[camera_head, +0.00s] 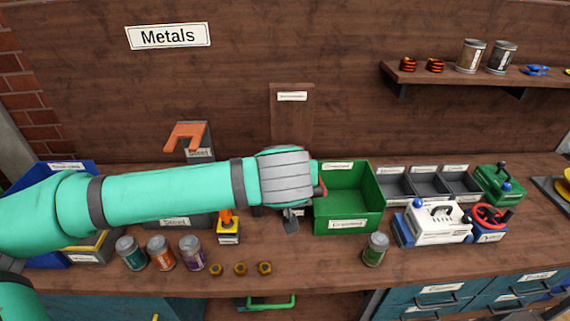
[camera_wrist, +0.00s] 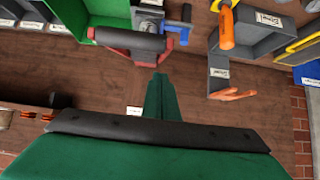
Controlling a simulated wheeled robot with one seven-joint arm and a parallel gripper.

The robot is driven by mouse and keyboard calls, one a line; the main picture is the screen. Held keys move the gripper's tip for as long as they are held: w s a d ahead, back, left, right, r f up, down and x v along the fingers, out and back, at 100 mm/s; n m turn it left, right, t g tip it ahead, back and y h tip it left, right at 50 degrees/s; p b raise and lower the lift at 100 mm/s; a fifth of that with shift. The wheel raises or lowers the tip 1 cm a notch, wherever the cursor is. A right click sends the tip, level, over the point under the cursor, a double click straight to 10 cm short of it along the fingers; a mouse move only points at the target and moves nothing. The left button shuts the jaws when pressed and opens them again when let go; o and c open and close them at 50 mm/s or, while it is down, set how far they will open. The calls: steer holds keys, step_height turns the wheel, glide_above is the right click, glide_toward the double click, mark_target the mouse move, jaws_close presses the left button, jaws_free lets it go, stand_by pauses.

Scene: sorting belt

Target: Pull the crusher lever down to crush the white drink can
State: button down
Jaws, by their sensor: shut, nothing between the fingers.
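The crusher lever shows in the wrist view as a dark grey bar (camera_wrist: 130,40) between red arms, beside the green crate. In the head view only a bit of its red arm (camera_head: 322,190) shows past my wrist. My gripper (camera_wrist: 158,82) is shut and empty. In the wrist view its fingertips appear just below the bar, with a small gap in the picture; I cannot tell the depth. In the head view my grey wrist covers the fingers and most of the crusher. I cannot make out the white drink can in either view.
The green crate (camera_head: 373,209) stands right of my wrist. Several cans stand on the bench, including a purple one (camera_head: 192,253) and a green one (camera_head: 376,249). Brass nuts (camera_head: 240,269) lie near the front edge. A yellow-based orange-handled device (camera_head: 228,232) stands left of the crusher.

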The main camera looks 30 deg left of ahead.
steer(key=shift+s+d+f, duration=0.15)
steer(key=shift+s+f, duration=0.05)
steer(key=shift+f, duration=0.25)
steer(key=shift+d, duration=0.1)
steer(key=shift+w+r, duration=0.15)
steer(key=shift+r, duration=0.4)
step_height(320, 180, up, 3)
steer(key=shift+f, duration=0.1)
steer(key=s+d+f, duration=0.1)
steer(key=s+d, duration=0.4)
steer(key=s, duration=0.3)
steer(key=shift+f, duration=0.3)
steer(key=shift+w, duration=0.1)
